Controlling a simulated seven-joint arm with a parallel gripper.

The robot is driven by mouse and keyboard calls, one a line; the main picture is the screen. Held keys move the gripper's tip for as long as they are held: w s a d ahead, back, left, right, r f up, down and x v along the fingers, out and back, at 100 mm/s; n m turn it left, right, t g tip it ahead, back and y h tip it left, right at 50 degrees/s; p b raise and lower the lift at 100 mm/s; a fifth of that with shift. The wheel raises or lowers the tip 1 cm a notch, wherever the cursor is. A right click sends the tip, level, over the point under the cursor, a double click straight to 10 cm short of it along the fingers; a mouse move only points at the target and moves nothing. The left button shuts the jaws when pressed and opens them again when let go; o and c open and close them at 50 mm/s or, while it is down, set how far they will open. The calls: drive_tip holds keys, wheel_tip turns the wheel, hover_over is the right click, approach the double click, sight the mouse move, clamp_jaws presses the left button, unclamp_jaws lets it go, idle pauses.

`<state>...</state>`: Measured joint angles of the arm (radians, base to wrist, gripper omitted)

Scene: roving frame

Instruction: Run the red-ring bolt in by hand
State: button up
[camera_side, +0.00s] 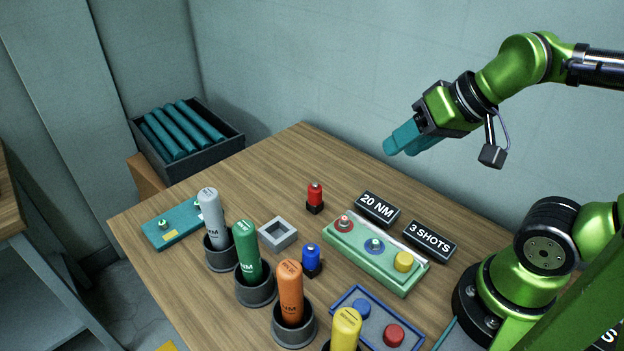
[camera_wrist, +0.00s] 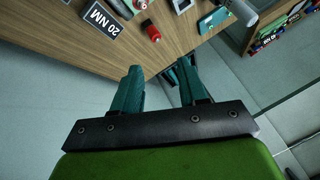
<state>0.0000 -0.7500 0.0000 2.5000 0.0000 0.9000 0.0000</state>
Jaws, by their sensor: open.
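The red-ring bolt (camera_side: 344,223) stands in the left end of the green block (camera_side: 372,262), a red ring around its base. How deep it sits I cannot tell. A blue-ring bolt (camera_side: 375,246) is in the middle of the block, and a yellow cap (camera_side: 403,261) covers the right end. My gripper (camera_side: 398,147) is open and empty, raised well above the table's back edge, behind and apart from the block.
Grey, green, orange and yellow drivers (camera_side: 246,250) stand upright in dark cups at front. A red piece (camera_side: 315,193), a blue piece (camera_side: 311,258) and a grey square frame (camera_side: 278,234) stand nearby. Signs (camera_side: 377,208) lie behind the block. A blue tray (camera_side: 345,297) holds blue and red caps.

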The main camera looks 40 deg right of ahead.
sight(344, 219)
drive_tip(key=shift+o, duration=0.2)
drive_tip(key=shift+d, duration=0.1)
drive_tip(key=w+d+f+n+g+y, duration=0.15)
drive_tip(key=w+n+g, duration=0.45)
drive_tip(key=n, duration=0.9)
drive_tip(key=w+d+f+n+g, duration=0.1)
drive_tip(key=w+f+n+g, duration=0.45)
drive_tip(key=n, duration=0.85)
drive_tip(key=shift+t, duration=0.85)
drive_tip(key=x, duration=0.9)
drive_tip(key=w+a+x, duration=0.1)
drive_tip(key=x, duration=0.3)
drive_tip(key=shift+s+f, duration=0.1)
drive_tip(key=shift+f, duration=0.25)
